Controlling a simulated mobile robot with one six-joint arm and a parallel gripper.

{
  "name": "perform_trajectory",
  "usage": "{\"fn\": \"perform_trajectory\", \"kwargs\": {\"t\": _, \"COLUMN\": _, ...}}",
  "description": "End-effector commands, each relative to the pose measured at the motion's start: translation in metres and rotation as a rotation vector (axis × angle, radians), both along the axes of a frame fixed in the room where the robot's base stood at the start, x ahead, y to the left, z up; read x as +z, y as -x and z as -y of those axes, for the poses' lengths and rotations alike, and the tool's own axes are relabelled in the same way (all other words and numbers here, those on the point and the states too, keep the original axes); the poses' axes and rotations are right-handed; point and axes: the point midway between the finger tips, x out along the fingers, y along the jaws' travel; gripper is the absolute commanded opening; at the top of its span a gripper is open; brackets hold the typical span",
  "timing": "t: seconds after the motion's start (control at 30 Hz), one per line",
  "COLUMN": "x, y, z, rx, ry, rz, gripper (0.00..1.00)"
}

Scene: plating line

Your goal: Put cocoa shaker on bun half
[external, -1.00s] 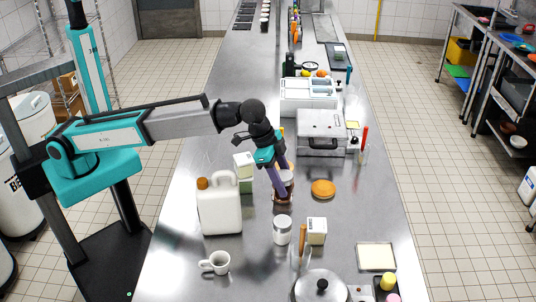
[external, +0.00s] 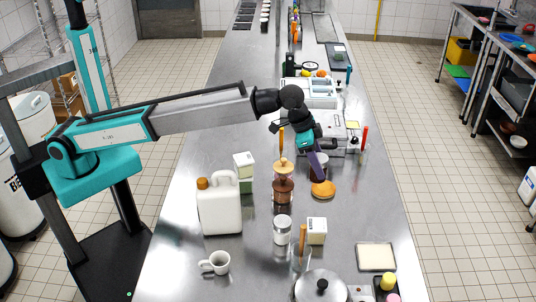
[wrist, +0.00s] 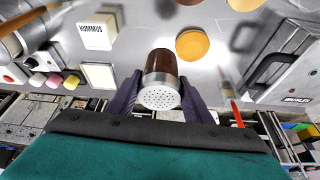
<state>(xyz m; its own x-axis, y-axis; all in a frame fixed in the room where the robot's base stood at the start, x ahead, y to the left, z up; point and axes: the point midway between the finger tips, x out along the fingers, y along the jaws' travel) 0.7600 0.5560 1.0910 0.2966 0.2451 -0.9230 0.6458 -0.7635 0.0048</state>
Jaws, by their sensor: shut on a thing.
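The cocoa shaker (wrist: 160,62), brown with a perforated metal cap, is between my gripper's two purple fingers in the wrist view. My gripper (wrist: 158,92) is shut on it. In the external view my gripper (external: 318,172) is over the right part of the counter, just above the far side of the bun half, and its finger hides most of the shaker.
A brown jar (external: 283,191) stands left of the bun half. A white box labelled HUMMUS (external: 316,231) and a metal-topped can (external: 282,231) stand nearer. A grey press (external: 337,129) is behind the gripper. The counter right of the bun half is clear.

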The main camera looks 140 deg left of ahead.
Motion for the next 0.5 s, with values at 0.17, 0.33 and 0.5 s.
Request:
{"fn": "perform_trajectory", "kwargs": {"t": 0.17, "x": 0.006, "y": 0.004, "z": -0.046, "rx": 0.045, "ry": -0.003, "rz": -0.003, "gripper": 0.19}}
{"fn": "perform_trajectory", "kwargs": {"t": 0.33, "x": 0.006, "y": 0.021, "z": -0.073, "rx": 0.079, "ry": -0.003, "rz": -0.004, "gripper": 0.19}}
{"fn": "perform_trajectory", "kwargs": {"t": 0.5, "x": 0.005, "y": 0.028, "z": -0.078, "rx": 0.088, "ry": -0.002, "rz": -0.004, "gripper": 0.19}}
